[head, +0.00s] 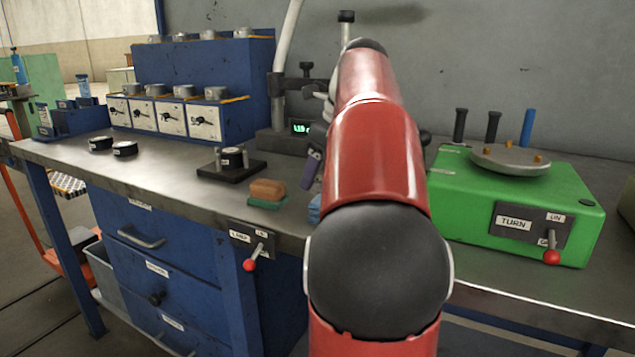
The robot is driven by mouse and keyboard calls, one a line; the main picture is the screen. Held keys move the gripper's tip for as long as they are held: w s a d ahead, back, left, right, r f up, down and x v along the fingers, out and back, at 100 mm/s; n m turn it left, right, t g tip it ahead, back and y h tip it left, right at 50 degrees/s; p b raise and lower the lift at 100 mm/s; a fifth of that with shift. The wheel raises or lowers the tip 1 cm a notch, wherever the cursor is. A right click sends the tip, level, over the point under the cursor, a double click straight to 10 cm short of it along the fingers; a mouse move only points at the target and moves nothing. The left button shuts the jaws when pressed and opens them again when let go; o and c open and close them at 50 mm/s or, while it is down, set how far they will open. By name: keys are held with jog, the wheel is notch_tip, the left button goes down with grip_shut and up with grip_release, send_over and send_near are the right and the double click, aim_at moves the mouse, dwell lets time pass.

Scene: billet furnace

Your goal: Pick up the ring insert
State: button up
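Two small dark round pieces lie on the grey bench at the left, one black ring-like piece (100,143) and another (125,149) close beside it. A similar round piece (232,157) sits on a black square base (215,171) with short upright pins. I cannot tell from this view which of them is the ring insert. My red arm stands in the middle of the picture and hides most of my gripper (314,166). Only a dark greyish part of it shows left of the arm, above the bench and right of the black base. Its opening and anything in it are hidden.
A brown-and-green block (267,192) lies near the bench's front edge, beside a lever (250,264). A blue stepped rack (190,120) stands behind. A green turntable box (515,205) with a lever fills the right. The bench (165,170) is clear between round pieces and base.

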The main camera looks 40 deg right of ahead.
jog(key=c, duration=0.8)
jog(key=shift+o, duration=0.2)
jog(key=shift+r, duration=0.15)
